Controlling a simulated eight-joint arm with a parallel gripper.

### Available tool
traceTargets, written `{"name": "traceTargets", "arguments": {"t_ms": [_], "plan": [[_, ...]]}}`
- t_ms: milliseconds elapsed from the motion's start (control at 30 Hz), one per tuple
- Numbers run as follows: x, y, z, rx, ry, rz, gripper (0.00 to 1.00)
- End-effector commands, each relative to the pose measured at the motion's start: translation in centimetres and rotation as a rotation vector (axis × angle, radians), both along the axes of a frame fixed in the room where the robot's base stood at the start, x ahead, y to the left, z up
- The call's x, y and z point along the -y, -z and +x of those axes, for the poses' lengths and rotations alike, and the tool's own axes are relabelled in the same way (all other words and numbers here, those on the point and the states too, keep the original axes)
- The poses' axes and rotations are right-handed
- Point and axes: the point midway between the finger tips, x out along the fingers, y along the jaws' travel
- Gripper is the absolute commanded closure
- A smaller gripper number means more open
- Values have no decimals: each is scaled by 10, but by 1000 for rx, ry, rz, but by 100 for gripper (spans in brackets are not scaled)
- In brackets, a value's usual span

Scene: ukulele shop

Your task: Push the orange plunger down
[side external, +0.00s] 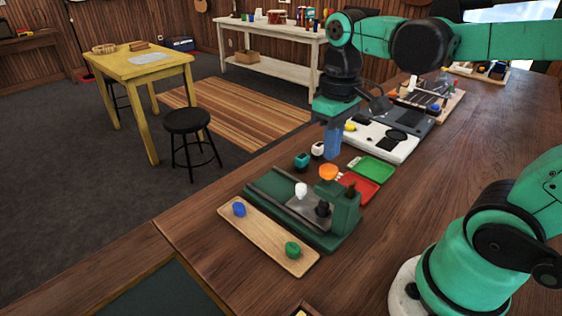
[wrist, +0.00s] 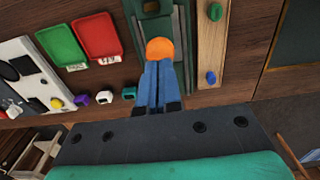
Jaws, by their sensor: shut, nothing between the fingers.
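The orange plunger (side external: 328,172) is a round knob on top of the green press device (side external: 345,212), and it stands raised above the device body. It also shows in the wrist view (wrist: 159,47), just beyond my fingertips. My gripper (side external: 331,156) has blue fingers pointing down, shut and empty, just above the plunger. A small gap seems to show between the tips and the plunger in the side view. In the wrist view my gripper (wrist: 159,64) covers the near edge of the plunger, and contact cannot be told there.
A wooden tray (side external: 265,238) with a blue and a green knob lies along the press. A red tray (side external: 361,187) and a green tray (side external: 377,169) lie on the other side. Small teal and white blocks (side external: 302,160) stand behind. The front table top is clear.

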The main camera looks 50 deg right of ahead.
Motion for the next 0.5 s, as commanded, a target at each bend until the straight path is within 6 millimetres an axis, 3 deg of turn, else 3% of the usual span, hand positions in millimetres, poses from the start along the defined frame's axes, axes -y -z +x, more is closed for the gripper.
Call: {"name": "traceTargets", "arguments": {"t_ms": [500], "plan": [[0,4,0,0,0,0,100]]}}
